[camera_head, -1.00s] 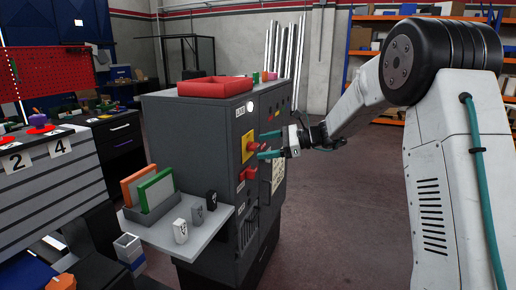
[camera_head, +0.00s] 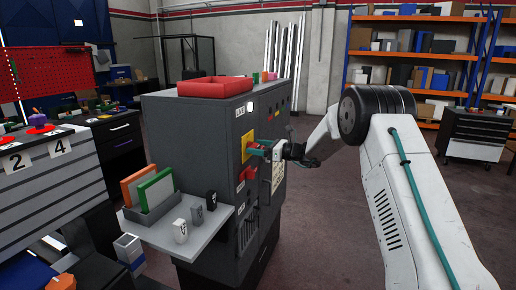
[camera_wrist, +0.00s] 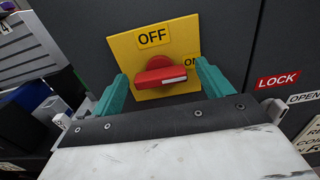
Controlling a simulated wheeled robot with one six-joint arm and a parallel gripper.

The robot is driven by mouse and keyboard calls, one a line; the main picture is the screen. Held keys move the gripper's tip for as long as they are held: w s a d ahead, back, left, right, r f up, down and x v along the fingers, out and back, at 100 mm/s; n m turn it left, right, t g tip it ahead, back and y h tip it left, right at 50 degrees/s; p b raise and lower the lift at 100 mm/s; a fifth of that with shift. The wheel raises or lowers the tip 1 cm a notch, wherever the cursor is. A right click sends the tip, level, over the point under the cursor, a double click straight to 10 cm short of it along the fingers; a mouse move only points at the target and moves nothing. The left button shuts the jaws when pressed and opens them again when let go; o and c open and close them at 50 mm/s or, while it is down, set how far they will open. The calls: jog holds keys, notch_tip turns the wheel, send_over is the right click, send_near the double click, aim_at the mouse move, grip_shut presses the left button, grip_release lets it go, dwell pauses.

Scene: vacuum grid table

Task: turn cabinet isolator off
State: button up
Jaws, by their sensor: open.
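The red isolator handle (camera_wrist: 162,74) sits on a yellow plate (camera_wrist: 133,47) on the cabinet front. In the wrist view the plate reads OFF above the handle and ON at its right; the handle's long grip lies roughly sideways, its pale-edged end toward ON. My gripper (camera_wrist: 162,71) is open, with one teal finger on either side of the handle. Contact cannot be told. In the head view my gripper (camera_head: 261,147) is at the plate (camera_head: 246,141) on the grey cabinet (camera_head: 195,130) and partly hides the handle.
A second red switch (camera_head: 247,173) is below the plate. A red tray (camera_head: 214,87) is on the cabinet top. A side shelf (camera_head: 207,236) holds a green panel (camera_head: 156,190) and small labelled blocks.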

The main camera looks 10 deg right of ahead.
jog(key=shift+w+a, duration=0.1)
jog(key=shift+a, duration=0.05)
jog(key=c, duration=1)
jog(key=shift+n, duration=0.3)
jog(key=n, duration=0.9)
jog(key=shift+f+n, duration=0.2)
jog(key=shift+n, duration=3.9)
